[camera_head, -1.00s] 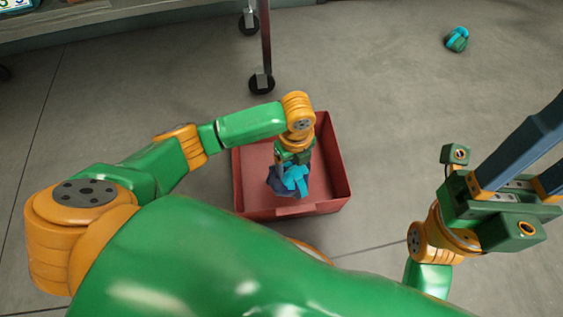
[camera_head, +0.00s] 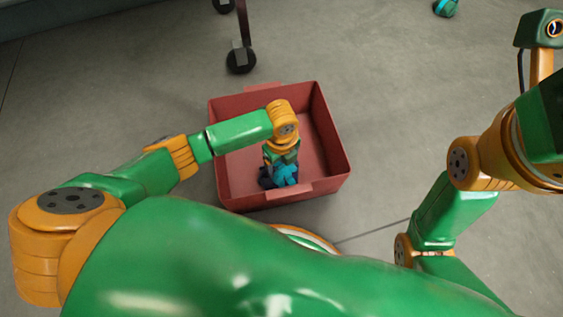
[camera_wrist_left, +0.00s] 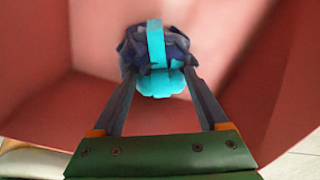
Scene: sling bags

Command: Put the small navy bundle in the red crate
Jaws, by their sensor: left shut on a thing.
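The small navy bundle (camera_head: 266,180) has a bright cyan band and cyan underside. It is inside the outline of the red crate (camera_head: 333,150), near the front wall. My left gripper (camera_head: 281,168) reaches down into the crate and is shut on the bundle. In the left wrist view, the navy bundle (camera_wrist_left: 157,48) sits between the two dark fingers (camera_wrist_left: 160,72), with red crate walls (camera_wrist_left: 50,60) around it. I cannot tell whether the bundle touches the crate floor. My right gripper's fingers are out of frame; only its arm shows at the right.
A teal and dark green bundle (camera_head: 446,7) lies on the grey floor at the top right. A wheeled dark leg (camera_head: 240,55) stands behind the crate. The floor right of the crate is clear.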

